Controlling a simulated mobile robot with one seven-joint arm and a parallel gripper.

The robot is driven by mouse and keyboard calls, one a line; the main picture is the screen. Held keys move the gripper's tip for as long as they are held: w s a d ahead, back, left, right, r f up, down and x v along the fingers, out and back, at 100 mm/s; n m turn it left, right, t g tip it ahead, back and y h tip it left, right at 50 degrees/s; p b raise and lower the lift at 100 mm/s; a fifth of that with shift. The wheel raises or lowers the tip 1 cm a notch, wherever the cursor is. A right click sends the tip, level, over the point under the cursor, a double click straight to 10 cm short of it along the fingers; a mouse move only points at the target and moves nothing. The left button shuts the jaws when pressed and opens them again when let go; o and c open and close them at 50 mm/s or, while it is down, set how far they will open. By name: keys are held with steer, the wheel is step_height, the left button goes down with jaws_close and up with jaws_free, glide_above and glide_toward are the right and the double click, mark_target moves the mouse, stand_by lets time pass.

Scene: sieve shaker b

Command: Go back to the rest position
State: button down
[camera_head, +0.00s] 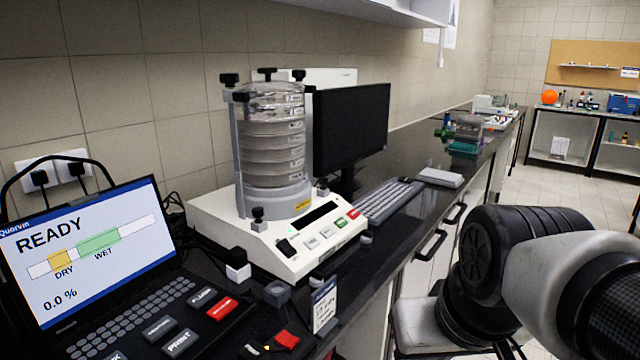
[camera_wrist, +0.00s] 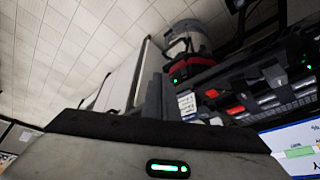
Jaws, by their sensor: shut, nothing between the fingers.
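A laptop-like unit (camera_head: 85,250) at the left shows READY and 0.0 %. Its keys (camera_wrist: 270,100) also show in the wrist view.
A black monitor (camera_head: 350,128) and a grey keyboard (camera_head: 385,200) stand beyond the shaker. A small sign (camera_head: 325,303) and a red switch (camera_head: 287,339) are at the bench's front edge. The floor to the right (camera_head: 560,190) is open.

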step_height(320, 180, up, 18)
steer(key=p, duration=1.7)
steer(key=shift+s+d+r+t, duration=0.15)
steer(key=shift+s+d+t, duration=0.1)
steer(key=shift+s+t, duration=0.15)
